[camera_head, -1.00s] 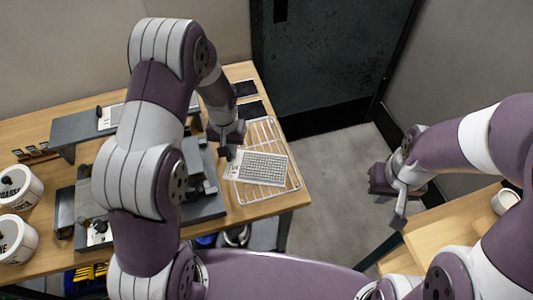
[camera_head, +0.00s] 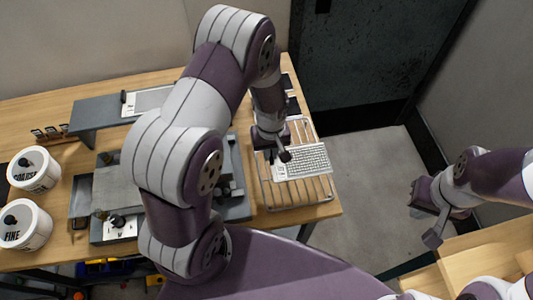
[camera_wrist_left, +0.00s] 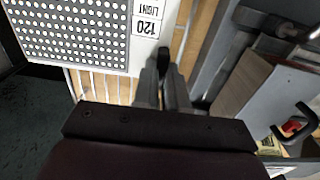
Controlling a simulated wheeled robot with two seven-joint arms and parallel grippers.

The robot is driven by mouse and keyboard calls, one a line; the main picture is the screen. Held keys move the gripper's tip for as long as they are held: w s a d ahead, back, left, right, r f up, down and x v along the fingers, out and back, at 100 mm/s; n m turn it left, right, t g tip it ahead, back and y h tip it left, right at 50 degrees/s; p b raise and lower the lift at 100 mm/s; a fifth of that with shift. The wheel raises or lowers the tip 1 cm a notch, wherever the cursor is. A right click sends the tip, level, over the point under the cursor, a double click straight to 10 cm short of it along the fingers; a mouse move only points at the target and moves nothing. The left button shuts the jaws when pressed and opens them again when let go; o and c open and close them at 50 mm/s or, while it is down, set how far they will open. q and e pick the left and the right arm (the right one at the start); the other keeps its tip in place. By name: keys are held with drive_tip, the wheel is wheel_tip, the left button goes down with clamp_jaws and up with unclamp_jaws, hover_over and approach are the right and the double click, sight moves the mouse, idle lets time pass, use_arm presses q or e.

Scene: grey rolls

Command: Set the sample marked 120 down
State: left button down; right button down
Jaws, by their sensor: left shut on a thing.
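The rack's wires also show below the sample in the left wrist view (camera_wrist_left: 105,88). My right gripper (camera_head: 431,220) is away to the right, off the bench, holding nothing visible; its jaw opening is unclear.
A grey machine (camera_head: 232,190) stands left of the rack, partly hidden by my left arm. Dark pads (camera_head: 292,105) lie behind the rack. Two white tubs (camera_head: 34,168) stand at the far left. A wooden surface (camera_head: 480,255) is at the lower right.

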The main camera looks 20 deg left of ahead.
sight(265, 163)
use_arm(q)
drive_tip(key=shift+w+a+f, duration=0.15)
drive_tip(key=shift+a+f, duration=0.15)
drive_tip(key=shift+a, duration=0.25)
drive_tip(key=shift+w+a+f, duration=0.1)
drive_tip(key=shift+a+f, duration=0.2)
drive_tip(key=shift+a, duration=0.2)
wheel_tip(265, 163, down, 4)
drive_tip(key=shift+r+p, duration=0.2)
drive_tip(key=shift+p, duration=0.4)
drive_tip(key=shift+w+f, duration=0.1)
drive_tip(key=shift+f, duration=0.3)
drive_tip(key=c, duration=1.2)
unclamp_jaws()
